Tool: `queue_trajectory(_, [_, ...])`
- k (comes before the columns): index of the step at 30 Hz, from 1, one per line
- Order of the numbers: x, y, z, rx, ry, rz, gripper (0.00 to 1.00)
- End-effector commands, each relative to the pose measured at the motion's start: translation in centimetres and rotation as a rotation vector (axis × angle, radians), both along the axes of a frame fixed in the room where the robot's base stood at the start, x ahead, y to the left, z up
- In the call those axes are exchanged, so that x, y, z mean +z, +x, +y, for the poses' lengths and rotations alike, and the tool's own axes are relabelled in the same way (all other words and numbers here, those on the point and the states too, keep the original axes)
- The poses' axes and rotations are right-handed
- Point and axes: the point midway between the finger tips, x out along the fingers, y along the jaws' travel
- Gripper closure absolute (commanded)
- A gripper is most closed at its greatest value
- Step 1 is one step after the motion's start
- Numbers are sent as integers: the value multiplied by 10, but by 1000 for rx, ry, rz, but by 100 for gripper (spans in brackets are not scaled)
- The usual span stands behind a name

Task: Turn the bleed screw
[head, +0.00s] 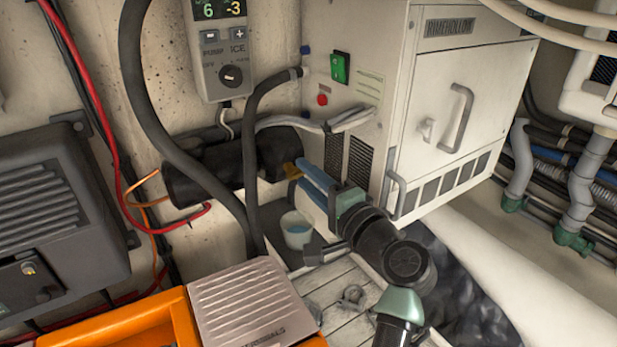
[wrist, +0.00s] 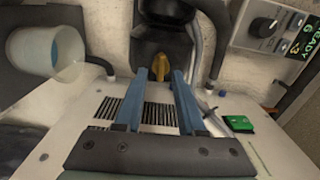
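The bleed screw, a small brass-coloured wing-shaped piece (head: 291,170), sticks out from the end of a black cylindrical pump body (head: 195,178). It also shows in the wrist view (wrist: 158,66), at the top middle against the black body. My gripper (head: 306,174) has two blue fingers pointing at the screw. In the wrist view my gripper (wrist: 161,74) is open, with one finger on each side of the screw and a visible gap between them. The fingertips are close to the screw; I cannot tell whether they touch it.
A white cup (head: 297,230) with bluish contents stands below the fingers. The white machine cabinet (head: 440,120) with vents and a green switch (head: 340,67) is close on the right. Black hoses (head: 249,150) pass left of the screw. An orange toolbox (head: 140,318) lies front left.

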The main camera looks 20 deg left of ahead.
Motion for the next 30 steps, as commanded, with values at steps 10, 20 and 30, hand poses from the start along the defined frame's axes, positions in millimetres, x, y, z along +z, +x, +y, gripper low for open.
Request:
queue_trajectory(10, [0,0,0,0,-1,-1,44])
queue_trajectory(20, [-4,-24,-33,-4,-1,-4,44])
queue_trajectory(30, [-3,-67,-88,-4,-1,-2,44])
